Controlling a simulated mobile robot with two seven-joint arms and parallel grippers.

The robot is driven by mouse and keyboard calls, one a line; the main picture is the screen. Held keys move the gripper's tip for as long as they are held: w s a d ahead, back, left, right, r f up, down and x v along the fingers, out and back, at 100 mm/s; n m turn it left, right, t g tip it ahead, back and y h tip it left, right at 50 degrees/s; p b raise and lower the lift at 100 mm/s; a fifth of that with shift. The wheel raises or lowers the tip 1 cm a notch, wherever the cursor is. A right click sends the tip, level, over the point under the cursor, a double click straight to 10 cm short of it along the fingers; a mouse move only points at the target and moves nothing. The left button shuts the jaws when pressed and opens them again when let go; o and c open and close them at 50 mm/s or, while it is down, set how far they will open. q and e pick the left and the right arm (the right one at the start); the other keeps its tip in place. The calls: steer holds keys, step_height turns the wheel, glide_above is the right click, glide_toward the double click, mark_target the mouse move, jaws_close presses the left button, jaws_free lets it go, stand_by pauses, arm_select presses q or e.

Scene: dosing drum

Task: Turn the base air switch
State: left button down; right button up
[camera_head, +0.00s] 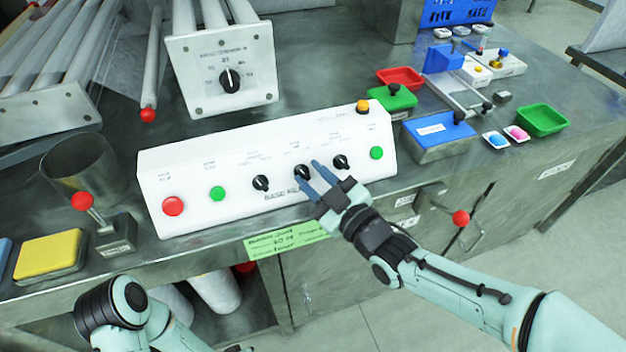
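A long white control panel (236,166) stands on the bench, with three black rotary knobs in its middle. The left knob (261,183) and right knob (340,162) are free. My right gripper (308,174) is open, its two blue fingers at the middle knob (302,172). The fingertips lie on either side of this knob; whether they touch it cannot be told. Lettering beginning "BASE" shows below the knobs, partly hidden by the gripper. My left arm shows at the bottom left; its gripper is out of the picture.
The panel also carries a red button (173,206), green buttons (217,194) and an orange button (362,106). A white box with a dial (230,80) stands behind it. A metal cup (85,175) and red-ball lever (83,201) are at left, trays at right.

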steer(key=shift+s+a+f, duration=0.15)
steer(key=shift+a+f, duration=0.1)
steer(key=shift+f, duration=0.1)
steer(key=p+v, duration=0.1)
steer(key=v, duration=1.2)
steer(key=shift+d+r, duration=0.25)
steer(key=shift+d, duration=0.05)
